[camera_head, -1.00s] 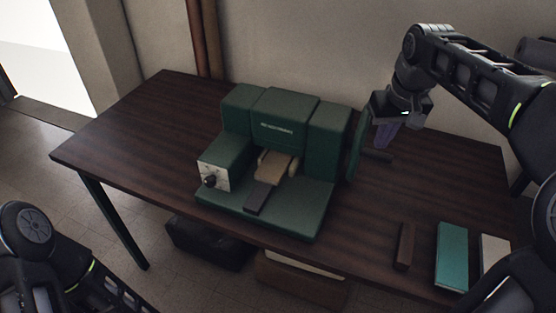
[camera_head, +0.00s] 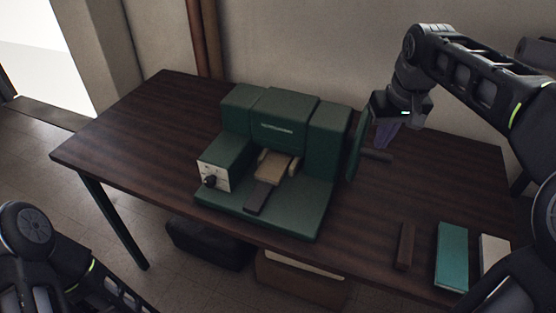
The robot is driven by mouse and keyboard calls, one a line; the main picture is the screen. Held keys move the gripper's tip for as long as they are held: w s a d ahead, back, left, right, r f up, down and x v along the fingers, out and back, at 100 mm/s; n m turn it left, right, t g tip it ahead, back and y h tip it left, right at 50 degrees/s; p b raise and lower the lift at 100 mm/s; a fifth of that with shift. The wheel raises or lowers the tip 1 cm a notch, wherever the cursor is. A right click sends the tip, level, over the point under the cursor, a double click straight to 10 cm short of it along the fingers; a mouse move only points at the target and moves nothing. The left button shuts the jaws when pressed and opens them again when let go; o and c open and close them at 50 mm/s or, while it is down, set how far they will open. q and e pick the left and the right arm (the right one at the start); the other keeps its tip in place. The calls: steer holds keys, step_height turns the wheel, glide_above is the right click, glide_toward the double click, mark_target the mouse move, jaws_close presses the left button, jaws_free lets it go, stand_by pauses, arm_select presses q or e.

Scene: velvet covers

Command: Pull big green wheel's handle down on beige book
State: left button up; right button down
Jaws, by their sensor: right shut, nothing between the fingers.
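A green machine (camera_head: 278,150) stands on the dark wooden table. The big green wheel (camera_head: 359,146) is on its right side, seen nearly edge-on. The wheel's dark handle (camera_head: 377,155) sticks out to the right at about mid-height. A beige book (camera_head: 274,167) lies in the machine's middle slot, with a dark piece (camera_head: 257,197) in front of it. My right gripper (camera_head: 383,137) points down just above the handle, beside the wheel; its fingers are shut and empty. Whether it touches the handle I cannot tell. My left arm shows at the lower left; its gripper is out of frame.
A brown block (camera_head: 404,246), a teal book (camera_head: 452,256) and a pale book (camera_head: 494,252) lie at the table's right front. A dark knob (camera_head: 210,181) is on the machine's left front. The table's left part is bare. Boxes stand below.

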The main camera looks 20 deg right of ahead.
mark_target(378, 155)
steer(key=shift+f, duration=0.2)
steer(key=shift+f+b, duration=0.55)
steer(key=shift+b, duration=0.05)
steer(key=shift+s+a+f+b, duration=0.15)
steer(key=shift+s+f+b, duration=0.05)
steer(key=shift+f+b, duration=0.35)
steer(key=shift+s+f+b, duration=0.1)
steer(key=shift+f+b, duration=0.4)
steer(key=shift+f, duration=0.15)
